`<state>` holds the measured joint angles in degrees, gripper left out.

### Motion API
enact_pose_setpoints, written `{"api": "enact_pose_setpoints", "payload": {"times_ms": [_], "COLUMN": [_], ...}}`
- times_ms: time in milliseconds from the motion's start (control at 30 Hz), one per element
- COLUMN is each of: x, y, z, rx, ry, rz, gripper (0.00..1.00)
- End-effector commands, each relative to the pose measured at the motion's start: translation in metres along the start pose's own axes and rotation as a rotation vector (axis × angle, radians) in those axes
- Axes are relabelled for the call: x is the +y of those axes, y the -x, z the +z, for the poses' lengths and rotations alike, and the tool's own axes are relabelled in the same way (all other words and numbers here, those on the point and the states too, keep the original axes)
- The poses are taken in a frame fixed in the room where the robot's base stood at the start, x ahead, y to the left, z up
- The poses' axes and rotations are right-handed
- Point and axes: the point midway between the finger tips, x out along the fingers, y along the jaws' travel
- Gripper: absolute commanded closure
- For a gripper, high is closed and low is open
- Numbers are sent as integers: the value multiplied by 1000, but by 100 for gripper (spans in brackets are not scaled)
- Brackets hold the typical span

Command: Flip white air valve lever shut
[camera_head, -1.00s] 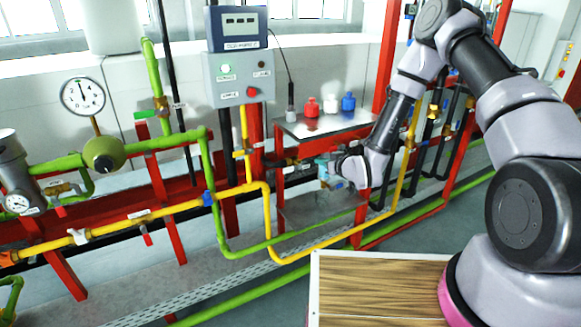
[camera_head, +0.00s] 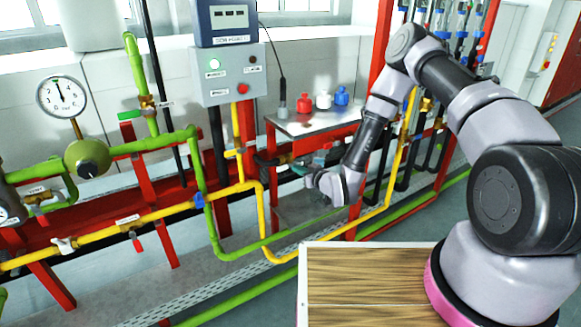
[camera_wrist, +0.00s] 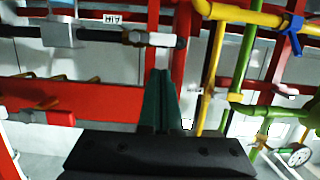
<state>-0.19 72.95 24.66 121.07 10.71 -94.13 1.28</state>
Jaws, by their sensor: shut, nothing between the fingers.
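My gripper (camera_wrist: 160,75) is shut and empty. Its two dark green fingers lie together and point up the wrist view, just below a dark pipe fitting. A label reading AIR (camera_wrist: 112,18), seen upside down, sits above that pipe (camera_wrist: 110,36). To its left is a pale metal valve body (camera_wrist: 62,33) with a whitish-blue part (camera_wrist: 62,5) at the picture's top edge, probably the white lever. The fingers are to the right of it and appear apart from it. In the head view my gripper (camera_head: 298,170) is by the pipes below the small shelf; the lever cannot be made out there.
A yellow pipe (camera_wrist: 212,80) and a green pipe (camera_wrist: 243,65) run close right of my fingers. A blue lever (camera_wrist: 293,35) is farther right. The shelf (camera_head: 315,122) holds red, white and blue bottles. A red beam (camera_wrist: 100,100) lies left of the fingers.

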Motion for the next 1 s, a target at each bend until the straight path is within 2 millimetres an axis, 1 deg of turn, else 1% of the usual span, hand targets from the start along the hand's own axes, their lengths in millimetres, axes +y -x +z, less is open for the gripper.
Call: {"api": "enact_pose_setpoints", "payload": {"times_ms": [300,400,500,600,700,1000], "x": [-1,-1,-1,0,0,0], "y": [-55,-71,-83,-90,-93,-94], "z": [0,-1,0,0,0,0], "rx": [2,3,2,1,0,0], "ry": [0,1,1,0,0,0], "rz": [-1,-1,-1,0,0,0], "gripper": [100,100,100,100,100,100]}}
